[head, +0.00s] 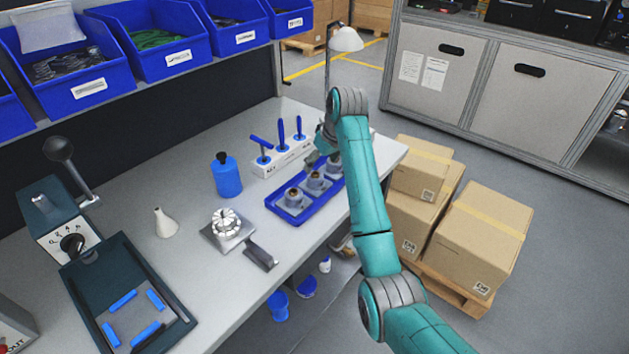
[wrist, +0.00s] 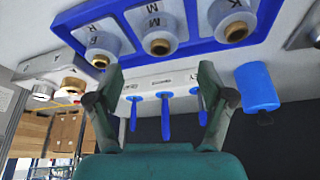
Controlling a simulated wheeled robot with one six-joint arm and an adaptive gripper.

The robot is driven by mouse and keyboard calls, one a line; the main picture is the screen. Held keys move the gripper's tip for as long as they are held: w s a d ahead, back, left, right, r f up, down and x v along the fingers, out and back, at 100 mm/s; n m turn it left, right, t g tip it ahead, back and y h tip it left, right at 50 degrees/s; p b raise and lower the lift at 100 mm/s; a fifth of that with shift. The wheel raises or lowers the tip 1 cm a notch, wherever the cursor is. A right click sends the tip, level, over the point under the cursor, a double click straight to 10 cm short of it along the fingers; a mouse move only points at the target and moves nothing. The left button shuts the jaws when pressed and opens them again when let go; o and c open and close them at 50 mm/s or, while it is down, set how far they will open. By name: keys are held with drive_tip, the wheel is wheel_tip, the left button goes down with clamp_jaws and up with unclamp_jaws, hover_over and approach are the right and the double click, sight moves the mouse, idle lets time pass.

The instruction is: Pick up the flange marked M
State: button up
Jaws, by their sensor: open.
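A blue tray (head: 273,205) on the bench holds three grey flanges with brass-coloured centres. It also shows in the wrist view (wrist: 195,47), which appears upside down. There the middle flange (wrist: 142,25) bears a letter M. The flange to its left (wrist: 100,43) looks marked R. The letter on the right flange (wrist: 232,15) is not clear. In the head view the middle flange (head: 316,183) is visible, and the far one is partly hidden by my arm. My gripper (wrist: 160,102) is open and empty, its fingers apart from the flanges. In the head view my gripper (head: 318,157) is close to the tray's far end.
A white rack with blue-handled tools (head: 283,158) stands directly behind the tray. A blue bottle (head: 227,175) stands left of it. A chuck fixture (head: 228,228) and a white cone-shaped bottle (head: 164,222) are further left. Cardboard boxes (head: 478,238) stand beyond the bench's right edge.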

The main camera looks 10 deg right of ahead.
sight(316, 173)
drive_tip(key=shift+x, duration=3.65)
clamp_jaws()
